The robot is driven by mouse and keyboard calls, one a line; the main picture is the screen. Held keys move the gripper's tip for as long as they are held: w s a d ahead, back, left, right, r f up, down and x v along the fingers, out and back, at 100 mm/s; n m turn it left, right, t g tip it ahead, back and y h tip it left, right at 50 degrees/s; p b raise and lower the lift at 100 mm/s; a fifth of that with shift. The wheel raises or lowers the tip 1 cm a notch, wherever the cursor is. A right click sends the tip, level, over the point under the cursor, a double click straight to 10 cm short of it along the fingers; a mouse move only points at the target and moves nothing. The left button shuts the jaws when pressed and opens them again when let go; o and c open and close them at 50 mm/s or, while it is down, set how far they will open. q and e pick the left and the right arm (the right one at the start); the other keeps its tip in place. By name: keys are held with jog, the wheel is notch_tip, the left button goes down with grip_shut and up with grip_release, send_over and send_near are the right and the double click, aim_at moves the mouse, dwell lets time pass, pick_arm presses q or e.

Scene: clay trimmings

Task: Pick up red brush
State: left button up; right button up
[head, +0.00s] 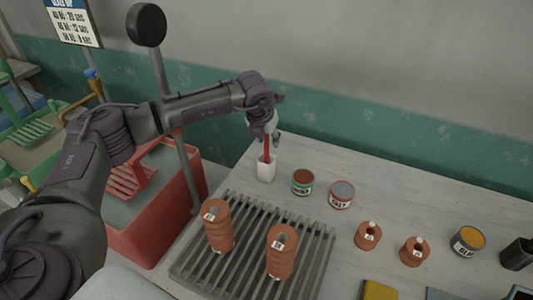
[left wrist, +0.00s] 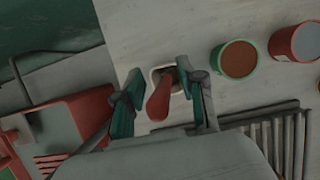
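The red brush (head: 267,146) stands upright in a small white holder (head: 266,171) at the back left of the table. In the left wrist view the brush's red handle (left wrist: 160,98) points up toward the camera. My left gripper (head: 268,130) is right above the holder, pointing down. In the left wrist view its fingers (left wrist: 163,100) are apart, one on each side of the handle, with visible gaps. My right gripper is in no view.
A green-banded can (head: 303,187) and a red-banded can (head: 341,198) stand right of the holder. A slatted rack (head: 245,238) with two ribbed clay-coloured pots (head: 281,251) lies in front. A red bin (head: 153,220) is left of the table.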

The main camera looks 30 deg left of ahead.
pick_arm(q)
grip_shut()
